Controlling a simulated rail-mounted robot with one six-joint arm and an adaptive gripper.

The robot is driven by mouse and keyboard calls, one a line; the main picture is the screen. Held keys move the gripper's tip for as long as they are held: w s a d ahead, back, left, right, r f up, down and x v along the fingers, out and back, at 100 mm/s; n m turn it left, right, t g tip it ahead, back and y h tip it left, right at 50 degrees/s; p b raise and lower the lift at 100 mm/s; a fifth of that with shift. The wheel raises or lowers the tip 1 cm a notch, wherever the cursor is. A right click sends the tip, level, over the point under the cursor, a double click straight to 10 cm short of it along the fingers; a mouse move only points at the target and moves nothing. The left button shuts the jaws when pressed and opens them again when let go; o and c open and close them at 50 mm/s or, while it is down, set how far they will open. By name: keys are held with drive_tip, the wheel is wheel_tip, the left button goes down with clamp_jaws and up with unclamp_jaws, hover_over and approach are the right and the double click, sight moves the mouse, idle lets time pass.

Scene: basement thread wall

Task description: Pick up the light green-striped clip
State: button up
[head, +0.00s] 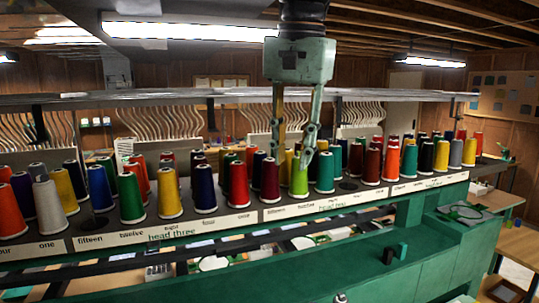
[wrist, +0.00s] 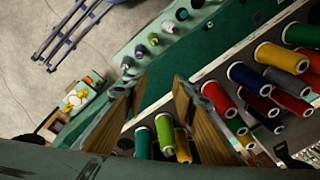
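I cannot make out a light green-striped clip in either view. In the wrist view the open fingers of my gripper (wrist: 157,88) reach up the picture, with bare floor and green machine top beyond. A small black piece (head: 388,257) and a small dark green piece (head: 402,250) stand on the green machine body; I cannot tell what they are.
Several coloured thread cones crowd the labelled rack (head: 240,220) on both sides of my gripper. A long metal rail (head: 150,98) runs behind the arm. A table (head: 525,243) stands at the right. The green machine front (head: 270,275) is largely clear.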

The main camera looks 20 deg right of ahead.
drive_tip(key=w+d+r+m+g+p, duration=0.1)
drive_tip(key=w+d+r+m+p, duration=0.2)
drive_tip(key=w+d, duration=0.4)
drive_tip(key=w+d+r+m+p, duration=0.4)
drive_tip(key=w+d+r+m, duration=0.1)
drive_tip(key=w, duration=0.8)
drive_tip(key=shift+w+d+r+m+g, duration=0.4)
drive_tip(key=shift+d+r, duration=0.25)
drive_tip(key=shift+d, duration=0.25)
drive_tip(key=shift+f, duration=4.3)
drive_tip(key=shift+f, duration=0.1)
drive_tip(key=shift+f+p, duration=0.3)
drive_tip(key=shift+f, duration=2.2)
drive_tip(key=shift+c, duration=0.9)
drive_tip(key=c, duration=0.5)
